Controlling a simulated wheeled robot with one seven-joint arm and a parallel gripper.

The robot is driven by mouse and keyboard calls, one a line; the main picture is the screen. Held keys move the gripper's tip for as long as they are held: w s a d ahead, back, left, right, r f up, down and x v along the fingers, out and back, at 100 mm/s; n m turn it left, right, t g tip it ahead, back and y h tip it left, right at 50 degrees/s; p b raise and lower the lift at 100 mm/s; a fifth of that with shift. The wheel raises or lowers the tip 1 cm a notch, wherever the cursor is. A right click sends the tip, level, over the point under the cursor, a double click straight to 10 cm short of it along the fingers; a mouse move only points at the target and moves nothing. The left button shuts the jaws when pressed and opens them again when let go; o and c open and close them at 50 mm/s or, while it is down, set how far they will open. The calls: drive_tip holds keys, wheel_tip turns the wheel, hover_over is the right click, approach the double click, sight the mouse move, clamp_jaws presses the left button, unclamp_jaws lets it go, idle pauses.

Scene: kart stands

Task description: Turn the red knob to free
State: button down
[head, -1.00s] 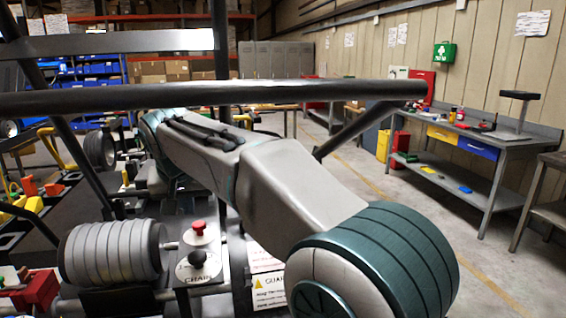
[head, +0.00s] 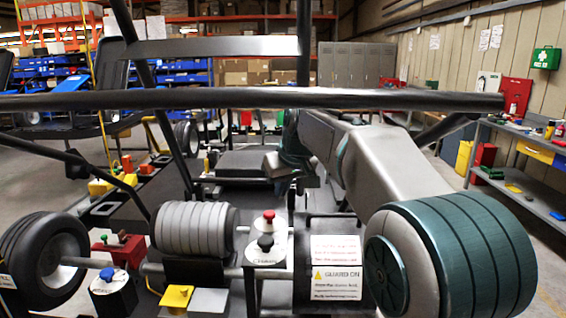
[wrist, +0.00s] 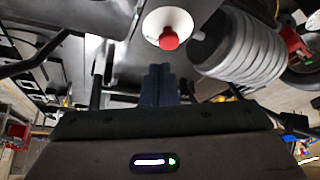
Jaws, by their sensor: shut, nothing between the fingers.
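The red knob (head: 268,215) stands on a post on a small grey plate marked "CHAIN" in the head view, just right of a ribbed grey drum. In the wrist view the red knob (wrist: 169,39) sits on a white round disc near the top. My gripper (wrist: 158,72) is shut and empty, with its dark fingers together. In that view the fingertips are just below the disc and apart from the knob. Which way the knob is set cannot be read.
The ribbed drum (head: 190,228) stands close beside the knob. A "GUARD ON" sign (head: 336,281) is to its right. A blue knob (head: 108,274) is on a box at the left. A dark horizontal bar (head: 230,99) crosses in front. A workbench (head: 520,176) stands at the right wall.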

drive_tip(key=b, duration=0.6)
approach(275, 224)
drive_tip(key=x, duration=0.4)
drive_tip(key=shift+s+d+f, duration=0.1)
drive_tip(key=shift+d+f, duration=0.1)
drive_tip(key=shift+d, duration=0.05)
drive_tip(key=shift+w+a+r+p, duration=0.2)
drive_tip(key=shift+a+p, duration=0.1)
drive_tip(key=shift+p, duration=0.1)
idle(0.3)
